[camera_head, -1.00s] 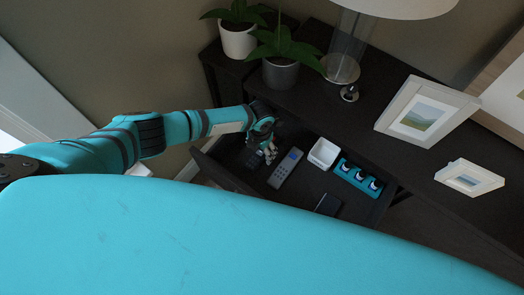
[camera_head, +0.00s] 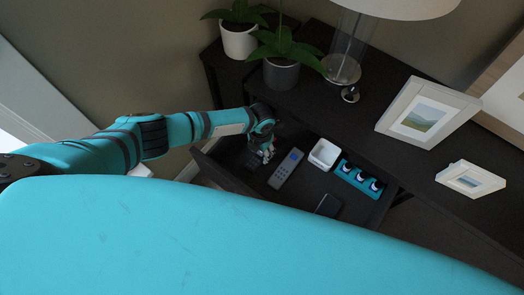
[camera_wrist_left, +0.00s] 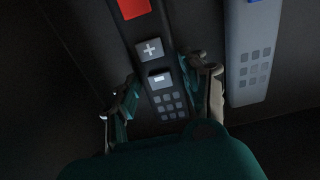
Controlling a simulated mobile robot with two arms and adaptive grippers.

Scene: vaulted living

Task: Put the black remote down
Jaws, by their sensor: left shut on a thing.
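The black remote (camera_wrist_left: 153,72), with a red patch and grey buttons, lies between the two fingers of my left gripper (camera_wrist_left: 162,98) in the left wrist view. My left gripper (camera_head: 266,154) is shut on it, at the left end of the open drawer (camera_head: 225,176) in the head view. There the remote is dark against the drawer, partly hidden by the gripper. I cannot tell whether it touches the drawer floor. My right gripper is not in view.
A grey remote (camera_head: 286,168) with a blue patch lies just right of the gripper; it also shows in the left wrist view (camera_wrist_left: 252,55). Plants and frames stand on the dark top.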

